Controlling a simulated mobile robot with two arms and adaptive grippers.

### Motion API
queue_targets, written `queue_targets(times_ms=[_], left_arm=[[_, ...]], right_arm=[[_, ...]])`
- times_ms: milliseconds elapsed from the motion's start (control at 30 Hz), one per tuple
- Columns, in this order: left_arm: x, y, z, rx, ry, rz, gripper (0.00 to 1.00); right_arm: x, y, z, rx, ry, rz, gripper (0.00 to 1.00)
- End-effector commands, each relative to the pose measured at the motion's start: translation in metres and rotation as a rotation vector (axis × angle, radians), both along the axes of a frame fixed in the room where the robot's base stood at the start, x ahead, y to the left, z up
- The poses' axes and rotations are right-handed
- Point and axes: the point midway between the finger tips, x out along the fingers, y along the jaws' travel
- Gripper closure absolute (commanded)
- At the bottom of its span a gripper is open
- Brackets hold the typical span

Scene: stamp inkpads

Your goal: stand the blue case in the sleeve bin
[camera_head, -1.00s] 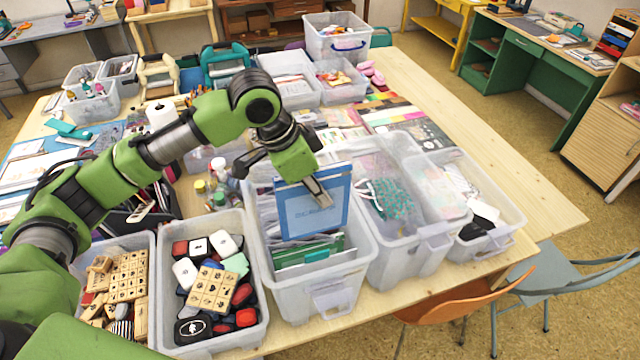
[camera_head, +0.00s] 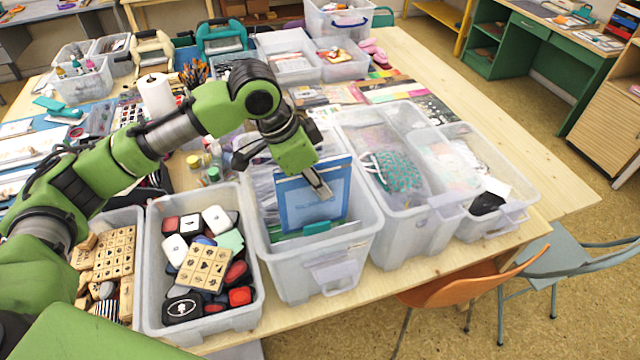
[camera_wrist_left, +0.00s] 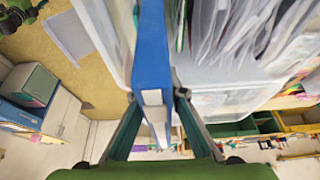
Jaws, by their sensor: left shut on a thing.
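My left gripper (camera_head: 320,190) is shut on the blue case (camera_head: 297,208), a thin flat case held upright by its top part. The case stands inside the sleeve bin (camera_head: 318,278), a clear plastic bin at the table's front edge, with its top above the rim. Its lower end is hidden behind the bin's front wall and a green-edged sleeve. In the left wrist view, the blue case (camera_wrist_left: 152,62) runs edge-on between the fingers (camera_wrist_left: 156,98), beside clear sleeves (camera_wrist_left: 235,35). My right gripper is not in view.
Left of the bin stands a clear bin of stamps and inkpads (camera_head: 200,330). Right of it is a taller clear bin (camera_head: 400,250) with a green patterned item. Small bottles (camera_head: 205,165) stand behind. An orange chair (camera_head: 460,290) is at the front edge.

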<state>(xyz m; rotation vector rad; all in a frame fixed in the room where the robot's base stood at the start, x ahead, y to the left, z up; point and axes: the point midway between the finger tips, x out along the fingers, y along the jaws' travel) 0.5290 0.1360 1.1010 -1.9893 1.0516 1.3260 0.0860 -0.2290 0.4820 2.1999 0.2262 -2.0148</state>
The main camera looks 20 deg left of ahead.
Motion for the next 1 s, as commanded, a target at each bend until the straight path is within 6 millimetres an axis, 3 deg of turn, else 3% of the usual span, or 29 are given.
queue_targets(times_ms=[33,233,533,1000], left_arm=[[0.000,0.000,-0.009,0.000,-0.001,0.000,1.00],[0.000,0.000,-0.026,-0.001,-0.001,-0.001,1.00],[0.000,0.000,-0.047,-0.001,0.001,0.001,1.00],[0.000,0.000,-0.049,-0.001,0.000,0.001,1.00]], right_arm=[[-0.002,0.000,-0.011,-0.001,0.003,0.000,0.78],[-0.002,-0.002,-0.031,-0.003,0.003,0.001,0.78],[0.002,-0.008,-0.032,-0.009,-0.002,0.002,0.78],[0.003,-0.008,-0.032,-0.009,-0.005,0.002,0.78]])
